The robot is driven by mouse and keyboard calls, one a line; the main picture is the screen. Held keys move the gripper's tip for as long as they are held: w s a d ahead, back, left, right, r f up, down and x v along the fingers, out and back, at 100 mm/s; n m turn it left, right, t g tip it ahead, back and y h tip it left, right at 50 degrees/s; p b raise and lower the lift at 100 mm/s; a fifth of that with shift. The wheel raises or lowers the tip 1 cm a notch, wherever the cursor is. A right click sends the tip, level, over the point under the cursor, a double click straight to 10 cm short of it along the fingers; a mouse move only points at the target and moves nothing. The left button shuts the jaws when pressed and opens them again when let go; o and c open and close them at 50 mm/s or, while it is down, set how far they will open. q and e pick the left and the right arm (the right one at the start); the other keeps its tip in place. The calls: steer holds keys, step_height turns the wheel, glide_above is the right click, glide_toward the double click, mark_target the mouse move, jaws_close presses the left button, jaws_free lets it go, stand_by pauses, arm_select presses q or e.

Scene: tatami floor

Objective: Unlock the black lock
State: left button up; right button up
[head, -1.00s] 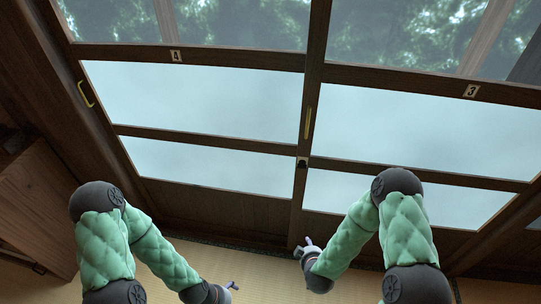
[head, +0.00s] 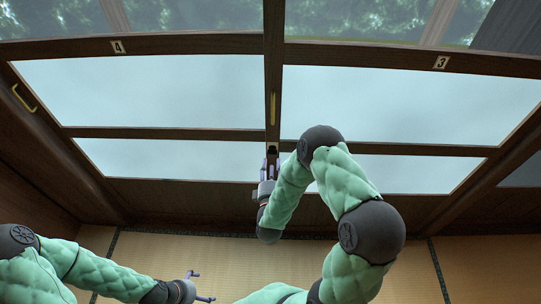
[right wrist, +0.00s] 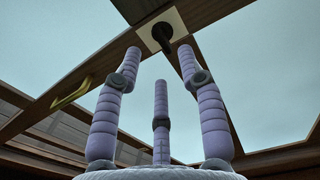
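The black lock (right wrist: 162,34) is a small dark knob on a pale square plate on the wooden post between the door panels. In the head view the lock (head: 272,149) shows just above the fingertips of my right gripper. My right gripper (right wrist: 160,62) has its lilac fingers spread, with the lock beyond and between the tips in the right wrist view; contact is not visible. My right gripper also shows at the post in the head view (head: 270,163). My left gripper (head: 199,285) is low in the head view, its fingers apart and empty.
Wood-framed sliding doors with pale panes (head: 150,92) fill the front. A yellow handle (head: 273,107) is on the middle post above the lock, and another (head: 23,98) is at far left. Tatami floor (head: 200,250) lies clear below the doors.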

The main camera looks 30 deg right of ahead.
mark_target(272, 154)
steer(key=b+x, duration=0.1)
steer(key=x, duration=0.4)
steer(key=shift+w+d, duration=0.15)
steer(key=shift+w, duration=0.2)
jaws_close()
